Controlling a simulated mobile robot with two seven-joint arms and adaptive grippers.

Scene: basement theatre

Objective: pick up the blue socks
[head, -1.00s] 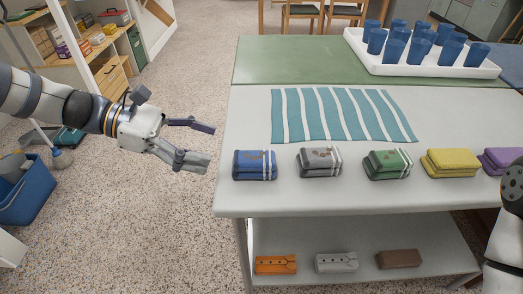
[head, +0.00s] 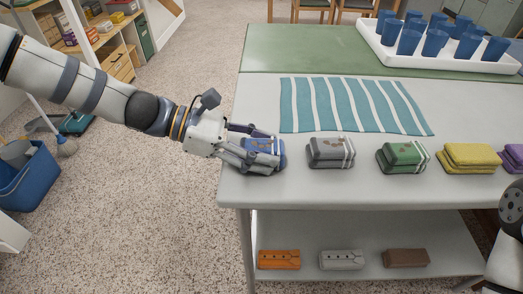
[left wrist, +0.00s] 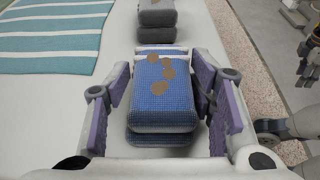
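The blue socks (head: 263,146) are a folded, stacked bundle with white stripes at the left end of the row on the grey table (head: 300,192). My left gripper (head: 259,151) reaches in from the left, one finger on each side of them. In the left wrist view the blue socks (left wrist: 163,95) lie between the purple finger pads of the left gripper (left wrist: 166,98). The fingers are open, with narrow gaps beside the bundle. The socks still rest on the table. My right gripper is not in view; only part of the right arm shows at the right edge.
Grey socks (head: 331,152), green socks (head: 403,157) and yellow socks (head: 468,158) continue the row to the right. A teal striped cloth (head: 352,105) lies behind. A white tray (head: 425,59) holds several blue cups. The lower shelf (head: 310,237) carries three small cases.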

